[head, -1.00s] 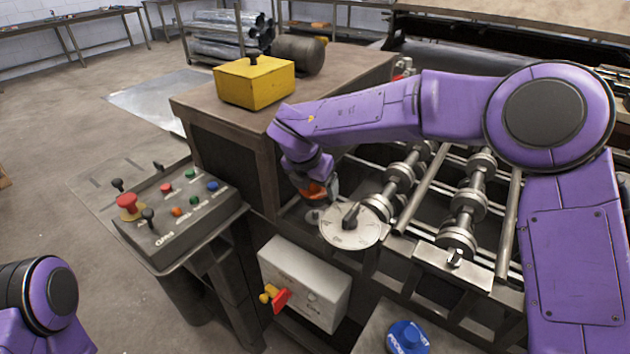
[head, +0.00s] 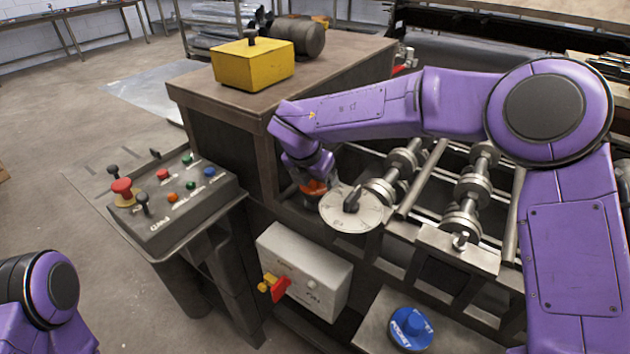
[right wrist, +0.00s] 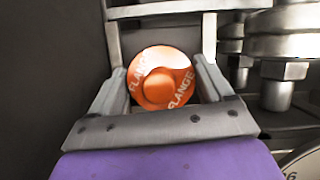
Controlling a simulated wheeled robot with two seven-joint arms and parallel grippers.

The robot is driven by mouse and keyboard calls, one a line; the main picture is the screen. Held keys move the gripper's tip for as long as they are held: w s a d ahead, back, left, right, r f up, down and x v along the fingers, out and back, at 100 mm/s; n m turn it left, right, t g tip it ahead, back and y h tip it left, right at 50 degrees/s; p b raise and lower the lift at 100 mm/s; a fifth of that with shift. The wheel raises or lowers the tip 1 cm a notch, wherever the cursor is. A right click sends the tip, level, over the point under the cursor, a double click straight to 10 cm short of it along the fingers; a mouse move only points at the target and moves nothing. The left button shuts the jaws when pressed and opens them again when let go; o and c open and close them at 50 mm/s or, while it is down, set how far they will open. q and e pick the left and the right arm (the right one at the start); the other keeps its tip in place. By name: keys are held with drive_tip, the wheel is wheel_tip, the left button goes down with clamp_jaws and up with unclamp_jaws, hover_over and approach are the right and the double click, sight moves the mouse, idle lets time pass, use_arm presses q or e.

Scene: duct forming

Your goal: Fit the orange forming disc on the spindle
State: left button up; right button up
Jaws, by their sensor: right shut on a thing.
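The orange forming disc (right wrist: 163,78), marked FLANGE, sits between the two fingers of my right gripper (right wrist: 160,84) in the right wrist view. The gripper is shut on it. In the head view, the orange disc (head: 313,187) shows partly below my right wrist, left of a round pale dial plate (head: 350,212) and by the machine's front left corner. The spindle under or behind the disc is hidden, so I cannot tell whether they touch. My left gripper is out of view; only part of my left arm shows at lower left.
Rollers and shafts (head: 462,222) lie right of the gripper. A blue disc (head: 411,328) marked POCKET rests on a low shelf. A grey switch box (head: 305,272), a control panel (head: 175,205) and a wooden cabinet (head: 225,150) with a yellow box (head: 253,66) are nearby.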

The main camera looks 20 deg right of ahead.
idle(0.4)
drive_tip(key=shift+f+b, duration=0.55)
drive_tip(key=shift+f, duration=0.05)
idle(0.7)
drive_tip(key=shift+f+b, duration=0.6)
drive_tip(key=shift+b, duration=0.1)
